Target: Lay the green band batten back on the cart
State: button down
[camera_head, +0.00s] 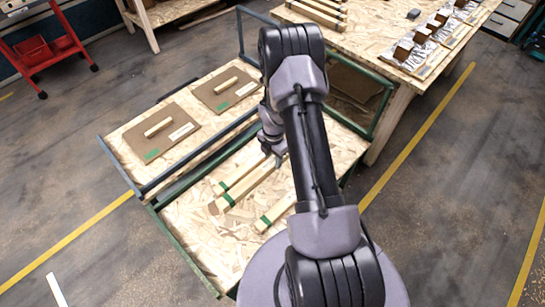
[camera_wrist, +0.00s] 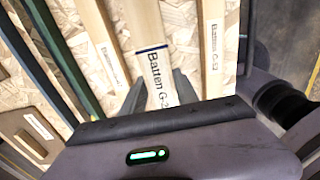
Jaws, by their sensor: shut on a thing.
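My gripper (camera_head: 277,160) is over the cart (camera_head: 215,250), a green-framed cart with a chipboard top. It is shut on the middle batten (camera_head: 250,184), a pale wooden strip with a green band near its front end. In the wrist view the held batten (camera_wrist: 150,25) is between the fingers (camera_wrist: 160,92), labelled "Batten G-2", with a dark blue line above the label. One green-banded batten (camera_head: 240,172) lies to its left and another (camera_head: 277,212) to its right. I cannot tell whether the held batten touches the cart top. My arm hides the battens' far ends.
Beside the cart, behind a dark rail, are two brown boards (camera_head: 158,133) with wooden handles. A workbench (camera_head: 365,40) with battens and foil-backed blocks stands at the back right. A red trolley (camera_head: 42,50) is at the far left. The cart's front left top is bare.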

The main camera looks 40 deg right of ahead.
notch_tip(320, 180, down, 9)
jog(key=b, duration=0.6)
jog(key=shift+w+r, duration=0.1)
jog(key=shift+r, duration=0.05)
jog(key=c, duration=0.9)
grip_release()
jog(key=shift+o, duration=0.2)
notch_tip(320, 180, up, 18)
jog(key=p, duration=0.6)
jog(key=shift+f, duration=0.2)
